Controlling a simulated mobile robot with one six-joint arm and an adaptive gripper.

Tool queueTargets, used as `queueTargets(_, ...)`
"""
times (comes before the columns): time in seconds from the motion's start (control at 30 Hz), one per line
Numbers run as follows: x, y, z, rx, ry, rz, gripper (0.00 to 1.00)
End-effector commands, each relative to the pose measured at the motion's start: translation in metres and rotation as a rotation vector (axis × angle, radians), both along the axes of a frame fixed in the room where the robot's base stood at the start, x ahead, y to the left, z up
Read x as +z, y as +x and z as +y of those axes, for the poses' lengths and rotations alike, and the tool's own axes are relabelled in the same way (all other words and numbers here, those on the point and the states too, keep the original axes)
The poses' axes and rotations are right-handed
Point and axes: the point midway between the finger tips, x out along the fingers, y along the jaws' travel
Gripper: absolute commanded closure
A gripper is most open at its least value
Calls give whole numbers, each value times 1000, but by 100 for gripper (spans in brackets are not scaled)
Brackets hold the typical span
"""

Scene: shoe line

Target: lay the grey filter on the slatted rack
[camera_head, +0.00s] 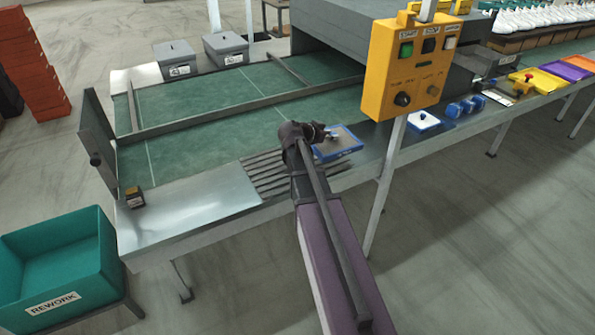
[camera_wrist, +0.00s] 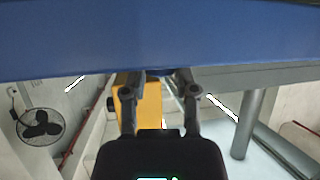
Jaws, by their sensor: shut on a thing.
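The grey filter (camera_head: 342,147) has a grey face in a blue frame. It shows just right of my arm's end in the head view, near the right end of the slatted rack. In the wrist view its blue frame (camera_wrist: 160,40) fills the top of the picture. My gripper (camera_wrist: 160,78) is shut on the filter's near edge; it also shows in the head view (camera_head: 318,133). The slatted rack (camera_head: 265,175) has dark parallel slats at the table's front edge. My arm hides part of its right side. I cannot tell how high the filter is above the table.
A yellow control box (camera_head: 411,62) on a post stands right of the filter. A green conveyor (camera_head: 215,113) runs behind the rack. A small black and yellow item (camera_head: 134,198) sits left on the metal table (camera_head: 195,205). A teal rework bin (camera_head: 60,265) stands at lower left.

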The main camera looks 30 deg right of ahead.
Motion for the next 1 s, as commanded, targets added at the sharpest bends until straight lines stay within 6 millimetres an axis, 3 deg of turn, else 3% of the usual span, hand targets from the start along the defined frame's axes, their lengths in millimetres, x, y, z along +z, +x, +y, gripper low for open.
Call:
queueTargets(0.03,-17,-6,-4,-2,0,1,100)
queueTargets(0.3,-43,-19,-15,0,-2,0,100)
queueTargets(0.8,-46,-21,-17,1,-2,0,100)
queueTargets(1.0,-47,-14,-11,4,-2,0,100)
